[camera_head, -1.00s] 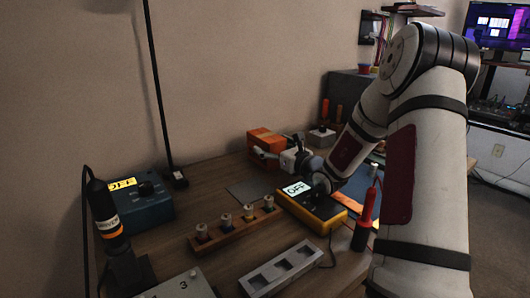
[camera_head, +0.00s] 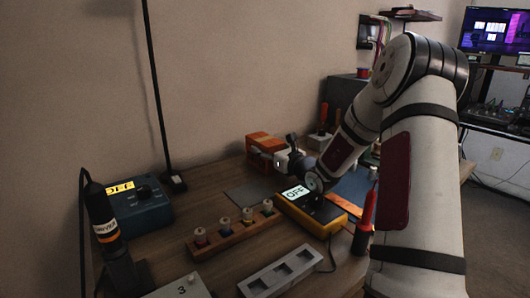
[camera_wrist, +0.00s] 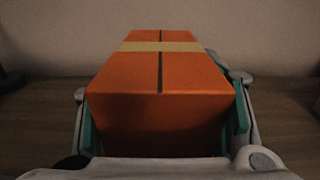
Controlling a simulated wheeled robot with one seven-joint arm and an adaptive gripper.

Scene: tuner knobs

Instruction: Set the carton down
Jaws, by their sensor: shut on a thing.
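The carton (camera_head: 262,141) is an orange box with a pale tape band across its top. In the head view it is toward the back of the wooden table, near the wall. My gripper (camera_head: 276,157) reaches it from the right and is shut on it. In the wrist view the carton (camera_wrist: 160,82) fills the space between the two teal-padded fingers of my gripper (camera_wrist: 163,130), with its top level. Its underside is hidden, so I cannot tell whether it touches the table.
A dark flat mat (camera_head: 248,193) lies in front of the carton. A yellow meter reading OFF (camera_head: 307,212) sits below my wrist. A wooden rack of spools (camera_head: 232,234), a grey slotted tray (camera_head: 282,273) and a blue box with a dial (camera_head: 140,207) stand nearer and left.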

